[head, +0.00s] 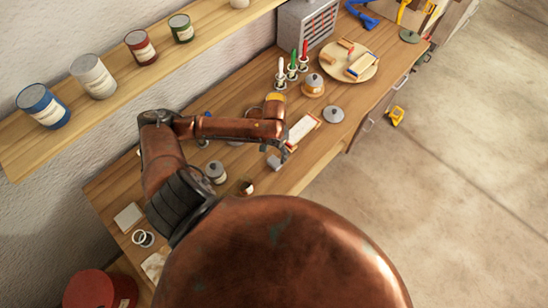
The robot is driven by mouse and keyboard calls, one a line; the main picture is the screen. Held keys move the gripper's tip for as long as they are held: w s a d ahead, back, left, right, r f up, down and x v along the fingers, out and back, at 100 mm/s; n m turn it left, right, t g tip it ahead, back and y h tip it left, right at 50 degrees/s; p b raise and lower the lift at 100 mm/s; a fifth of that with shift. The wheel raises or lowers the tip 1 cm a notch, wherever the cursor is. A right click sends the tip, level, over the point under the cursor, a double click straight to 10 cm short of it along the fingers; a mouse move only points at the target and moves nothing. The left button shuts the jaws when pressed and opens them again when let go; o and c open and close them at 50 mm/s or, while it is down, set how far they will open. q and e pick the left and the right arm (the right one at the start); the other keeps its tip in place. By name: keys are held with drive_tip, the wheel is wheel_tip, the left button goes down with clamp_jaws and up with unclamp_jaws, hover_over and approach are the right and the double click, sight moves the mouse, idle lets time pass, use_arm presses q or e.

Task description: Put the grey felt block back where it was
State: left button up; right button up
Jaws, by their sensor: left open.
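A small grey block (274,162), which looks like the felt block, lies on the wooden bench near its front edge. My left gripper (275,151) is open and sits right by the block, at its upper side in the head view. The block shows just past the fingers, partly covered by them. I cannot tell whether the fingers touch it. My right gripper is not in view.
A pale framed tray (304,130) lies right of the gripper. A grey pot (216,172) and small dark-and-white item (246,187) stand left.

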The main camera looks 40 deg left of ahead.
use_arm(q)
drive_tip(key=shift+r, duration=1.4)
drive_tip(key=shift+c, duration=0.7)
